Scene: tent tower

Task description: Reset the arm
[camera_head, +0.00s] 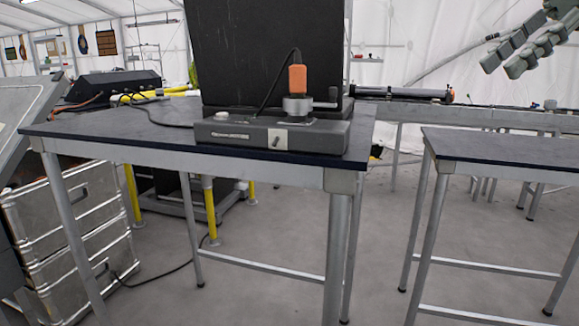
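My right gripper (518,58) shows at the upper right, with its grey segmented fingers pointing down and left. It is in the air above and behind the right-hand table, apart from everything. Its two fingers look parallel with a narrow gap between them, and nothing shows in the gap. The rest of that arm is cut off by the picture edge. My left gripper is out of view.
A dark-topped table (110,125) carries a control box (232,133) with an orange-topped handle (298,78) and a large black case (268,40). A second table (500,150) stands right, its top bare. Metal crates (75,215) stand lower left. Floor shows between the tables.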

